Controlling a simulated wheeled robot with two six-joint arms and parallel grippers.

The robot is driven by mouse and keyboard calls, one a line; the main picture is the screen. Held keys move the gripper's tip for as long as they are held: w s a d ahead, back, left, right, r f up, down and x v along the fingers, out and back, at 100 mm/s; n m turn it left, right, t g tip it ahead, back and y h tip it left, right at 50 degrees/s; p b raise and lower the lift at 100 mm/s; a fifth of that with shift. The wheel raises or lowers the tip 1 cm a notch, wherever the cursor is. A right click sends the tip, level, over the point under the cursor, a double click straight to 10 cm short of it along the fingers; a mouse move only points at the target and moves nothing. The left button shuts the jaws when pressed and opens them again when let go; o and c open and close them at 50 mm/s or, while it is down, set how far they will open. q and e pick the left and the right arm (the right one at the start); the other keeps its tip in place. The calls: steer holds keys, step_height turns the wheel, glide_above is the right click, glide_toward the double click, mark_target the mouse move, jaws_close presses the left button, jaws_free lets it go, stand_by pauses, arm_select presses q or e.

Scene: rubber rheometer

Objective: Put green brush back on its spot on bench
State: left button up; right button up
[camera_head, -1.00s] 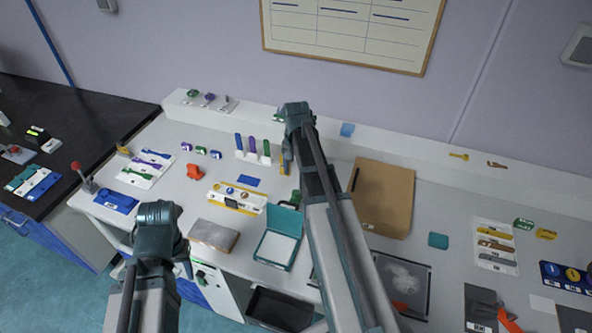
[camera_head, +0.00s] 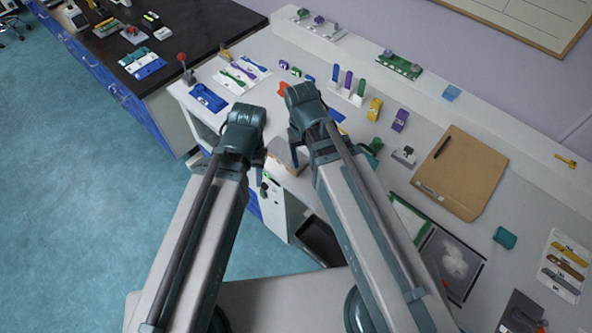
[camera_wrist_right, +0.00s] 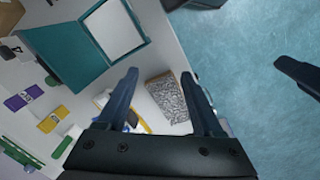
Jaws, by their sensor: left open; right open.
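I cannot tell for certain which green item is the green brush. A green upright-handled tool (camera_head: 361,87) stands in a white rack beside blue and purple ones at the back of the bench. A flat green tool (camera_head: 231,82) lies on a white mat at the left. My right gripper (camera_head: 294,150) hangs over the front of the bench, open and empty. In the right wrist view its fingers (camera_wrist_right: 166,100) are apart, with a grey textured slab (camera_wrist_right: 168,97) showing between them. My left gripper (camera_head: 260,160) is open, left of the right one, near the bench's front edge.
A brown clipboard (camera_head: 462,172) lies to the right. A blue tray (camera_head: 208,97) and a red-knobbed lever (camera_head: 184,66) are at the bench's left end. In the wrist view, a teal case (camera_wrist_right: 75,50) lies open. A dark open bin (camera_head: 318,240) is below the front edge.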

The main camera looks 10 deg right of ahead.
steer(key=s+a+n, duration=0.1)
steer(key=s+a, duration=0.1)
steer(key=s+a+n, duration=0.1)
steer(key=s+a, duration=0.1)
steer(key=shift+s+n, duration=0.25)
steer(key=shift+n, duration=0.05)
